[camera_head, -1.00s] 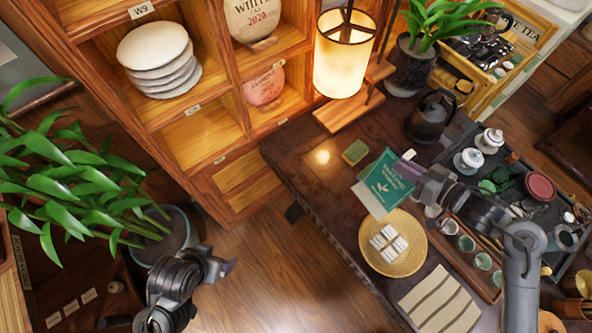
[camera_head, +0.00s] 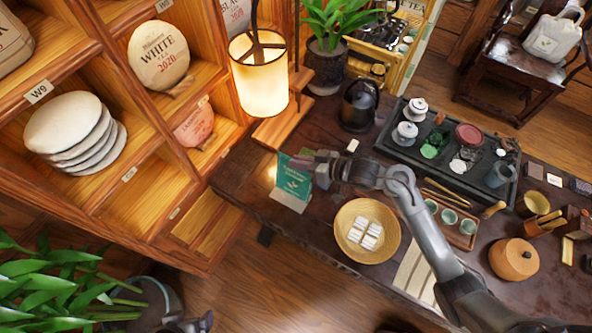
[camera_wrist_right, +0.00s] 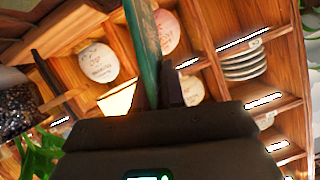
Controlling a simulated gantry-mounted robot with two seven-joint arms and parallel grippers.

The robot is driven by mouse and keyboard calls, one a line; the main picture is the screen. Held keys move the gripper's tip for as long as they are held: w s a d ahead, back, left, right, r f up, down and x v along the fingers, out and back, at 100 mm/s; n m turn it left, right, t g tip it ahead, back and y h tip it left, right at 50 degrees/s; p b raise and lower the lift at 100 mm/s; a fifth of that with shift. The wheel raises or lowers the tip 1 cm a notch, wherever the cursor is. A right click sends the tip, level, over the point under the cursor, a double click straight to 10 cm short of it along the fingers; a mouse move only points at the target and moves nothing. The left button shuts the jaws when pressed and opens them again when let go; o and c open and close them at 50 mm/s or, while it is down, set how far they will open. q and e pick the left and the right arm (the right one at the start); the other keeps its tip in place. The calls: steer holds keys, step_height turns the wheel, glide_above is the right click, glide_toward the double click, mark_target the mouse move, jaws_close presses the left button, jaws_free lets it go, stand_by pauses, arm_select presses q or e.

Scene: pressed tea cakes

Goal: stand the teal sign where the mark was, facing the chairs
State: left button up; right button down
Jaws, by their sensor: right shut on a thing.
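My right gripper (camera_head: 322,168) is shut on the teal sign (camera_head: 294,178) at its right edge. The sign is near upright at the left end of the dark table (camera_head: 237,181), beside the lamp's wooden base. Its printed face shows in the head view, and its pale foot (camera_head: 290,200) is at the tabletop; I cannot tell if it touches. In the right wrist view the sign (camera_wrist_right: 143,45) is seen edge-on between the fingers. A dark wooden chair (camera_head: 508,78) stands at the back right. My left gripper (camera_head: 197,322) is barely in view at the bottom edge; its fingers are unclear.
A lit lamp (camera_head: 260,75) stands just behind the sign. A woven tray (camera_head: 344,241) with white pieces lies in front of my right arm. A black kettle (camera_head: 359,106) and a tea tray (camera_head: 390,148) stand behind the arm. Shelves (camera_head: 150,195) rise at left.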

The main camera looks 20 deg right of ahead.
mark_target(296, 170)
steer(key=shift+w+a+f, duration=0.25)
steer(key=shift+w+a, duration=0.05)
steer(key=shift+a, duration=0.2)
steer(key=shift+f+b, duration=0.4)
steer(key=shift+f, duration=1.7)
steer(key=c, duration=1.2)
jaws_free()
steer(key=shift+c, duration=0.2)
